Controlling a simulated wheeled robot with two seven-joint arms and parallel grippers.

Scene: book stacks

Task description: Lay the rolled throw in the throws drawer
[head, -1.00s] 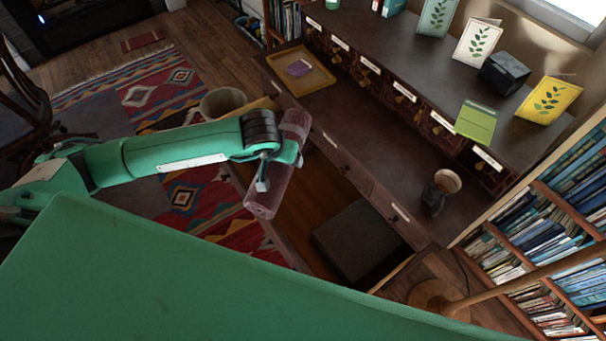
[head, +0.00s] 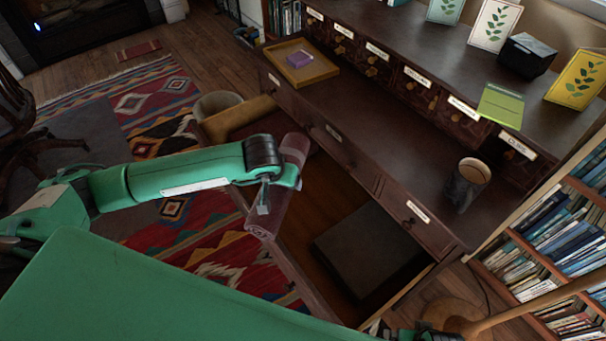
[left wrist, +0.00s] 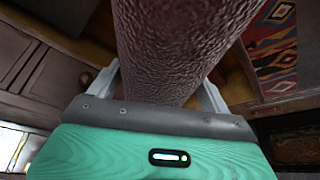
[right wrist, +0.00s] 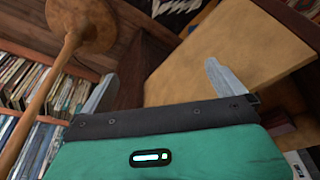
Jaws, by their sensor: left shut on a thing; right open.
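The rolled throw (head: 264,222) is a mauve, textured cylinder. My left gripper (head: 268,192) is shut around its middle and holds it tilted above the open lower part of the desk. The throw (left wrist: 180,40) fills the middle of the left wrist view between the two fingers. Below it is what looks like a wide, pulled-out drawer (head: 305,225) with a brown wooden bottom; its label is not readable. A dark folded or flat block (head: 370,245) lies in its right part. My right gripper (right wrist: 160,88) is open and empty, facing a pale wooden panel (right wrist: 235,55).
On the desktop are a wooden tray (head: 318,72) with a purple item and a dark mug (head: 466,185). A bookcase (head: 560,245) and a round wooden stand base (head: 452,312) are at right.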

